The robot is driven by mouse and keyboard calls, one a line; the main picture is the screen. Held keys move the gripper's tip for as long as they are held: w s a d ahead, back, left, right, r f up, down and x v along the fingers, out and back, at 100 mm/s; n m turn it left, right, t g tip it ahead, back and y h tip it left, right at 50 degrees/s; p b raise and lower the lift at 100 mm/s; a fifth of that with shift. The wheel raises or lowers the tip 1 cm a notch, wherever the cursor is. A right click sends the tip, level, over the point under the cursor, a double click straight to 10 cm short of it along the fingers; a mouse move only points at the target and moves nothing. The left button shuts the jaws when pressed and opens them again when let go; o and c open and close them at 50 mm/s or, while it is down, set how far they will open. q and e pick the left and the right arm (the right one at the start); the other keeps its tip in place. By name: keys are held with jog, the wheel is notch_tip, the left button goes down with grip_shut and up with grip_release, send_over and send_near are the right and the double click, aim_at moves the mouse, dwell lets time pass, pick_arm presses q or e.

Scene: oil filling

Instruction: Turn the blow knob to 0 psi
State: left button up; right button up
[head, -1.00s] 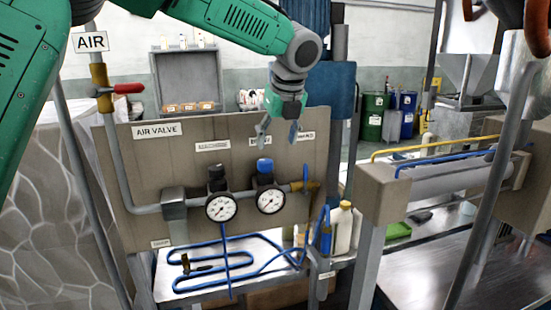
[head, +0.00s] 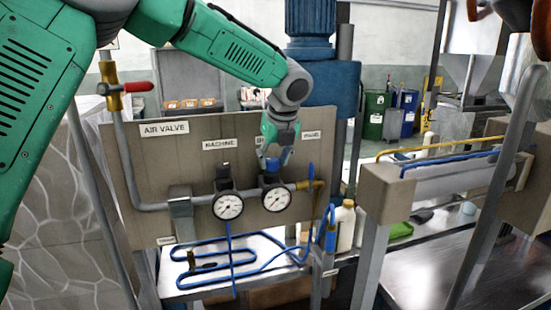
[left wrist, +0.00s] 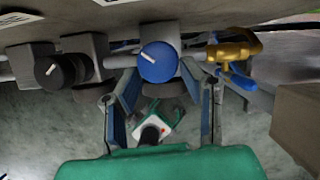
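The blue knob (head: 272,166) sits on top of the right-hand regulator on the air panel (head: 145,185), above a round white gauge (head: 277,198). The label above it is mostly hidden by my left arm. My left gripper (head: 274,158) points down at the blue knob, with its fingers spread. In the left wrist view, the blue knob (left wrist: 158,63) with a white pointer mark lies just beyond and between the two open fingers (left wrist: 162,98). I cannot tell whether they touch it. My right gripper is not in view.
A black knob (left wrist: 55,70) and its gauge (head: 228,206) stand left of the blue one, under the MACHINE label (head: 219,144). A brass valve with a blue handle (left wrist: 240,72) is close on the right. Blue hose (head: 215,262) lies on the shelf below.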

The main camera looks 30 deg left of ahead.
pick_arm(q)
jog(key=shift+w+a, duration=0.2)
jog(key=shift+a, duration=0.35)
jog(key=shift+w+a+f, duration=0.2)
jog(key=shift+a+f, duration=0.05)
jog(key=shift+a, duration=0.05)
jog(key=shift+d, duration=0.2)
jog(key=shift+n, duration=0.3)
